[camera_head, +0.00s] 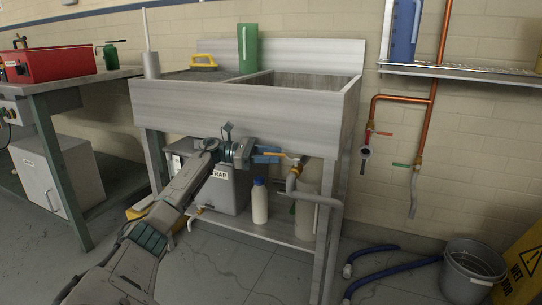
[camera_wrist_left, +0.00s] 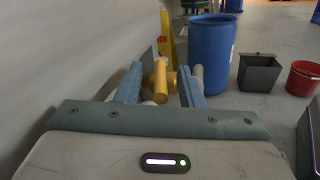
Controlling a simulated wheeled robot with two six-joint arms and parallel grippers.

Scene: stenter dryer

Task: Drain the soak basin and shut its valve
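The grey soak basin (camera_head: 235,108) stands on legs against the wall; the bottom of its tub is hidden. Under its front right is a valve (camera_head: 294,172) with a yellow lever (camera_head: 274,154); a grey drain pipe (camera_head: 322,201) bends down from it. My left gripper (camera_head: 268,155) is beneath the basin at the lever. In the left wrist view the yellow lever (camera_wrist_left: 160,82) lies between the two blue fingers of the left gripper (camera_wrist_left: 160,88), with gaps on both sides. The left gripper is open. My right gripper is in neither view.
A bottle (camera_head: 260,201) and a grey scrap bin (camera_head: 222,188) stand on the shelf under the basin. Copper pipes with red (camera_head: 384,133) and green (camera_head: 401,165) handles are on the wall at right. A bucket (camera_head: 470,270) and blue hose (camera_head: 394,272) lie on the floor.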

